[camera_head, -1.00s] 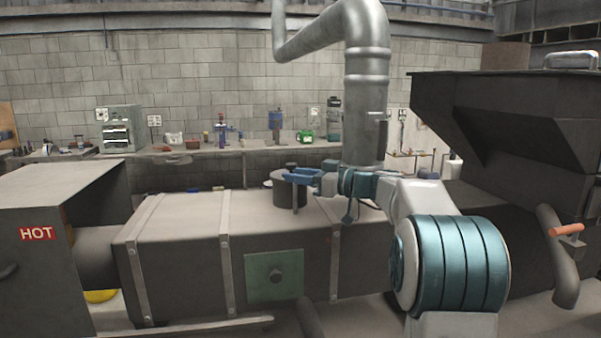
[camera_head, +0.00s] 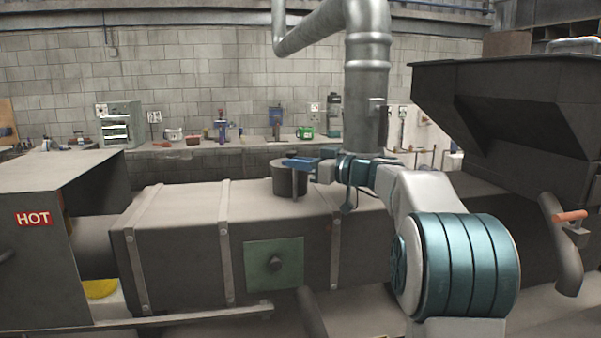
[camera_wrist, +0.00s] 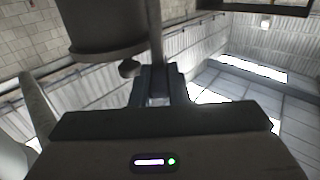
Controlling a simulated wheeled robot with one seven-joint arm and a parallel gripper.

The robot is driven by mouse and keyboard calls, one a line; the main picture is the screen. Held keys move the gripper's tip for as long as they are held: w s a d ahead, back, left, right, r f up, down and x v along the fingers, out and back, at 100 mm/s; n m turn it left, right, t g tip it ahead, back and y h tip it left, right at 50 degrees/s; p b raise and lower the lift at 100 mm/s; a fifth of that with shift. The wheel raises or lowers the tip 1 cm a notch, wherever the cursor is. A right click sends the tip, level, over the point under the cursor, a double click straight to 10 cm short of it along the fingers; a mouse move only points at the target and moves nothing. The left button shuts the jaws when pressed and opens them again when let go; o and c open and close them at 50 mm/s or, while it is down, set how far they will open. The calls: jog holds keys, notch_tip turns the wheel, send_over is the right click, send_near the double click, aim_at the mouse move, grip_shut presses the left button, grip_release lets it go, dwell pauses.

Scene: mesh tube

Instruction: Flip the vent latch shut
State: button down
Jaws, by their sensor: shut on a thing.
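The vent is a dark round stub (camera_head: 287,181) on top of the long grey duct. A thin upright bar (camera_head: 295,188), which looks like the vent latch, stands close against its near side. My gripper (camera_head: 303,162) reaches in from the right with its blue fingers at the bar's upper end. In the wrist view my gripper (camera_wrist: 157,82) is shut on the bar (camera_wrist: 155,35), beside the dark round vent (camera_wrist: 105,30). A small dark knob (camera_wrist: 129,68) shows just left of the fingers. The exact contact is partly hidden by the fingers.
A big silver pipe (camera_head: 367,95) rises just behind my arm. A dark hopper (camera_head: 510,110) stands at right, and a box with a HOT sign (camera_head: 33,218) at left. A green panel (camera_head: 274,263) is on the duct's front. The duct's top left is clear.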

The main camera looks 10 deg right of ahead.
jog(key=shift+s+a+f+m+t+h+b, duration=0.15)
jog(key=shift+m+t+h+b, duration=0.5)
jog(key=shift+b, duration=1.1)
jog(key=shift+w+a+f+m+t+h+b, duration=0.2)
jog(key=shift+m+t+h+b, duration=0.45)
jog(key=shift+b, duration=1.1)
jog(key=m+h+b, duration=0.1)
jog(key=m+t+h+b, duration=0.1)
jog(key=h+b, duration=0.1)
jog(key=t+h+b, duration=0.1)
jog(key=b, duration=0.1)
jog(key=shift+s+r+m, duration=0.1)
jog(key=shift+s+m, duration=0.15)
jog(key=shift+m, duration=0.15)
jog(key=m+h+p, duration=0.1)
jog(key=h, duration=0.1)
jog(key=m+h+p, duration=0.1)
jog(key=h, duration=0.1)
jog(key=m+t+h+p, duration=0.1)
jog(key=h, duration=0.1)
jog(key=shift+a+r+m+p, duration=0.2)
jog(key=shift+r+m+p, duration=0.15)
jog(key=shift+m+p, duration=0.05)
jog(key=shift+f+m+h+p, duration=0.2)
jog(key=shift+m+h+p, duration=0.1)
jog(key=shift+h+p, duration=0.3)
jog(key=c, duration=1.4)
grip_release()
